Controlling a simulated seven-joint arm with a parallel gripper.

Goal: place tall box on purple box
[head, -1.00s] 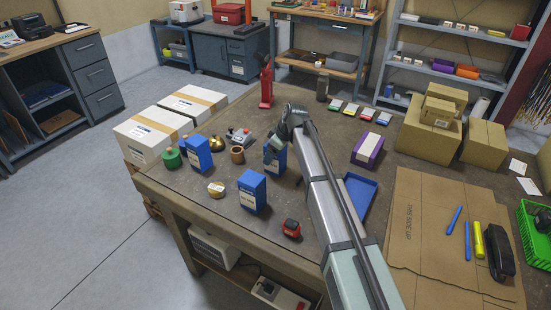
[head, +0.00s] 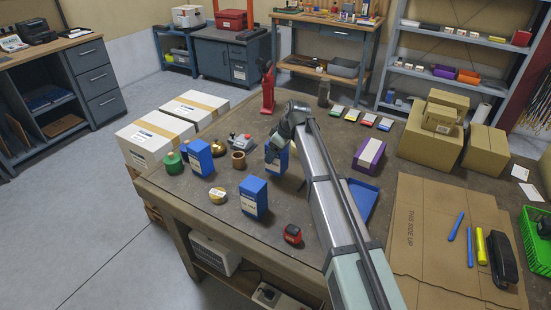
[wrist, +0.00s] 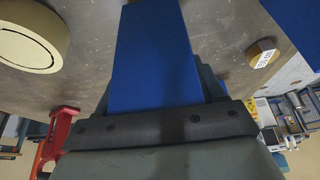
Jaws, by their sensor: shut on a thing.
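My gripper (head: 276,146) is shut on a tall blue box (head: 278,168) with a pale label. In the wrist view the held blue box (wrist: 152,55) stands between the fingers and fills the middle. The purple box (head: 369,155), with a white label on top, lies on the workbench to the right of my gripper and apart from it. Two similar tall blue boxes stand upright on the bench: one (head: 200,160) to the left, one (head: 253,197) nearer the front edge. Whether the held box touches the bench is hard to tell.
A blue tray (head: 361,198) lies in front of the purple box, partly behind my arm. Cardboard boxes (head: 431,135) stand to its right. Small coloured cards (head: 352,115) lie behind it. A red tape measure (head: 292,234) and brown cup (head: 239,160) are near the blue boxes.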

